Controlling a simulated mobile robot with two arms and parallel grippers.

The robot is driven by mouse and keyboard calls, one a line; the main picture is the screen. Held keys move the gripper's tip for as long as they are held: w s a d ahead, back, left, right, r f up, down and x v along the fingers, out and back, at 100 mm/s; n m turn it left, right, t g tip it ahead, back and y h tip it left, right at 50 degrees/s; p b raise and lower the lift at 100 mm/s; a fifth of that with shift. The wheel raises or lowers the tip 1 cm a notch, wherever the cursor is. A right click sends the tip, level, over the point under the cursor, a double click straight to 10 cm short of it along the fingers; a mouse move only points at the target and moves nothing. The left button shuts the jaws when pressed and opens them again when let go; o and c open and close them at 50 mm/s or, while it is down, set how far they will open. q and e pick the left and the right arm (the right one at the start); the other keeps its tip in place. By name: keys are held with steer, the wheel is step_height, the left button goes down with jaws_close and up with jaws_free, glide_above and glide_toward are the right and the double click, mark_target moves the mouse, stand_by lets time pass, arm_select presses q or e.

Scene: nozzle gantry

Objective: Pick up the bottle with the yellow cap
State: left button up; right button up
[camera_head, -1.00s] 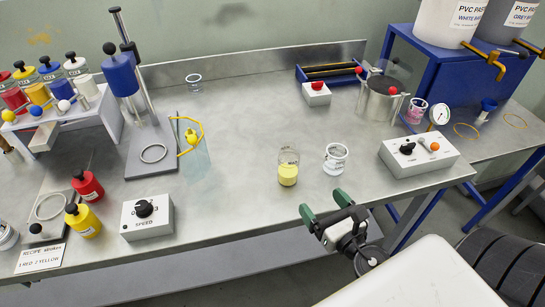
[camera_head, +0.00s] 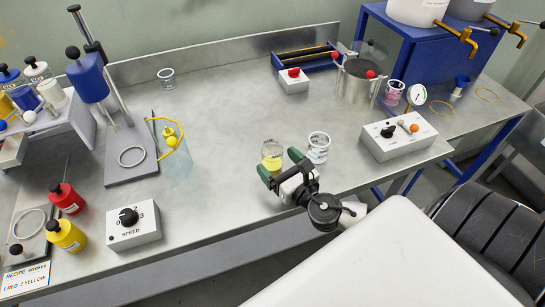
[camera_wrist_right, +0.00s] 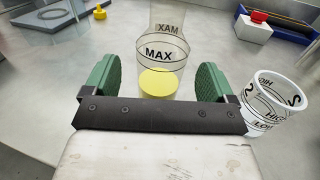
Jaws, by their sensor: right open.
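A clear container with yellow in its lower part (camera_head: 271,158) stands on the metal bench. In the right wrist view the clear container marked MAX (camera_wrist_right: 160,52) shows a yellow round base area. I cannot tell whether the yellow is a cap or contents. My right gripper (camera_head: 280,168) is open, just in front of it. In the right wrist view its green fingers (camera_wrist_right: 158,82) flank the container, with a gap on each side. A yellow bottle (camera_head: 67,237) with a black top stands at the left front. My left gripper is not in view.
A clear cup with printed marks (camera_head: 318,148) stands close right of the container; it also shows in the right wrist view (camera_wrist_right: 270,105). A grey control box (camera_head: 405,140) is farther right. A SPEED box (camera_head: 133,228) is left. The bench behind the container is clear.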

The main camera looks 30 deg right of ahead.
mark_target(276, 146)
steer(key=shift+w+f, duration=0.1)
steer(key=shift+w, duration=1.4)
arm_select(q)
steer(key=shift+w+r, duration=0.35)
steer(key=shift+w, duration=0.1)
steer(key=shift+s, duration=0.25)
arm_select(e)
steer(key=c, duration=1.1)
steer(key=shift+o, duration=0.2)
steer(key=shift+r+p, duration=0.35)
steer(key=shift+r, duration=0.1)
step_height(276, 146, up, 4)
steer(key=shift+p, duration=0.55)
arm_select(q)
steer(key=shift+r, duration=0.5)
arm_select(e)
steer(key=s+d+r, duration=0.6)
steer(key=s+d, duration=0.1)
steer(key=s, duration=0.2)
steer(key=shift+s, duration=0.2)
